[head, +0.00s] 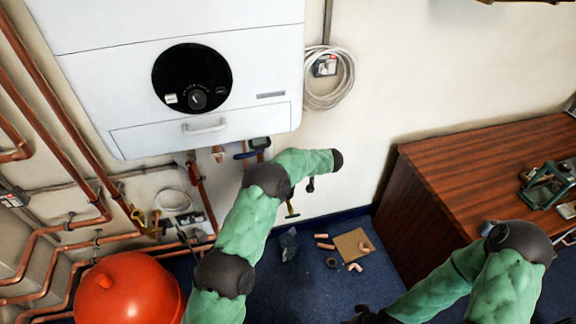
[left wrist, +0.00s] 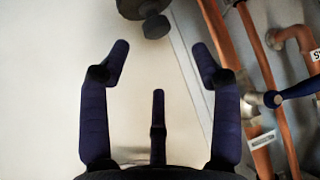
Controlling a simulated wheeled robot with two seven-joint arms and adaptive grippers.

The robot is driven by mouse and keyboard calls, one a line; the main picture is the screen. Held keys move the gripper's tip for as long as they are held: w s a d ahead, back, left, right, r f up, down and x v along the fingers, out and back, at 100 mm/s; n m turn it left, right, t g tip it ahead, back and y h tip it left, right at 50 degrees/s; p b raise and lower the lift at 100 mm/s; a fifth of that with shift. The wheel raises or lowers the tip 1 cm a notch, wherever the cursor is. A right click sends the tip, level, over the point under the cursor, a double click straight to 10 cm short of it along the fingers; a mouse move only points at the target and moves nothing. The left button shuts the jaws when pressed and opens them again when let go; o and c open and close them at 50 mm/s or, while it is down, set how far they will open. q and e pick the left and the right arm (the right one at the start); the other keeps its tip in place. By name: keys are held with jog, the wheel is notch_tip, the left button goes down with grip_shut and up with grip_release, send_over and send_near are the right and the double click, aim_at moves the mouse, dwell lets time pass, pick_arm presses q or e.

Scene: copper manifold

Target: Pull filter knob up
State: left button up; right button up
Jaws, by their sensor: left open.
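My left gripper (left wrist: 163,60) is open and empty in the left wrist view, its dark fingers spread apart over a pale wall. A black knob-like part (left wrist: 155,26), which looks like the filter knob, hangs below a larger dark round body at the top edge. It lies beyond the fingertips, between their lines and apart from them. In the head view my left arm reaches below the white boiler and hides the knob and most of the left gripper. My right gripper (head: 370,315) shows only as a dark part at the bottom edge.
Copper pipes (left wrist: 262,60) and a blue-handled valve (left wrist: 292,92) stand close right of the left fingers. The white boiler (head: 130,70) hangs above my left arm. A red tank (head: 128,292) stands lower left. A wooden cabinet (head: 440,200) stands right; loose fittings lie on the floor.

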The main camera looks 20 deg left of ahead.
pick_arm(q)
jog(key=b+x, duration=0.2)
jog(key=x, duration=0.2)
jog(key=b+x, duration=0.2)
jog(key=x, duration=0.3)
jog(key=shift+w+d, duration=0.2)
jog(key=shift+d, duration=0.05)
jog(key=shift+w+a+f, duration=0.25)
jog(key=shift+a+f, duration=0.05)
jog(key=shift+a, duration=0.05)
jog(key=c, duration=1.2)
jog(key=shift+r, duration=0.2)
grip_shut()
